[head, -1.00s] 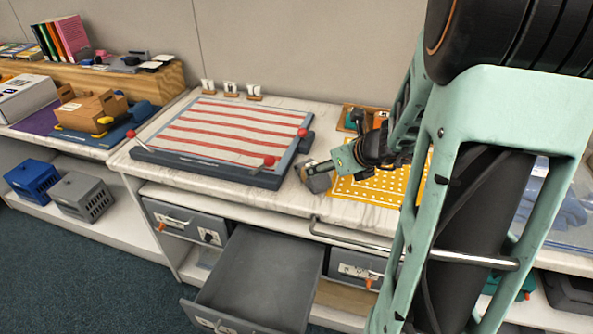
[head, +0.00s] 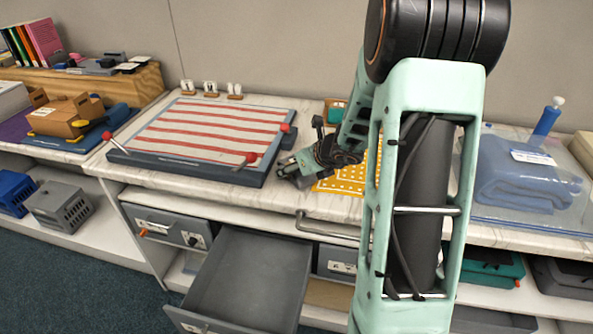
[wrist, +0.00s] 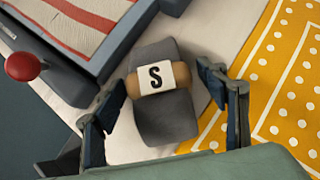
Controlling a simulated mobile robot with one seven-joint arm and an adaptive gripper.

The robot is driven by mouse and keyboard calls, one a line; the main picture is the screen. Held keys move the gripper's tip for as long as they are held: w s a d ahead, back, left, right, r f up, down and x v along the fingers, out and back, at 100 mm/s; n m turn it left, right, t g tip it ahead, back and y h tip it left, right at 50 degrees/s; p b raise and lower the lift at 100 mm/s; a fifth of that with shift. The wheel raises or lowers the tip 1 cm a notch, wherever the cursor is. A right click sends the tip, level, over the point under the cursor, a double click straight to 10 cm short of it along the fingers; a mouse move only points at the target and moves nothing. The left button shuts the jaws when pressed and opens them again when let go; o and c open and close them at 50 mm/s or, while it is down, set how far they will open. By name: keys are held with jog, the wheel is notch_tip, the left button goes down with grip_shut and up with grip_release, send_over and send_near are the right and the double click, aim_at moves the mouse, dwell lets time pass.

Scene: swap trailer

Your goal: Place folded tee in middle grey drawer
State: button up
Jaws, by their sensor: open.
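A grey folded bundle with a brown band and a white label marked "S" (wrist: 165,122), seemingly the folded tee, lies on the marble-look counter in the wrist view. My gripper (wrist: 165,108) is open, with one finger on each side of the bundle; contact cannot be told. In the head view my gripper (head: 290,170) is low over the counter, between the striped board and the yellow mat, and mostly hides the bundle. The middle grey drawer (head: 250,275) is pulled out below the counter and looks empty.
The striped board (head: 200,130) with red-knobbed levers is close on the left of my gripper. The yellow dotted mat (wrist: 270,100) is on the right. A metal rail (head: 325,230) runs along the counter front. A blue folded cloth (head: 520,180) lies in a clear tray.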

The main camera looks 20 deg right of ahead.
jog(key=shift+c, duration=0.4)
jog(key=c, duration=1.4)
jog(key=shift+r, duration=0.1)
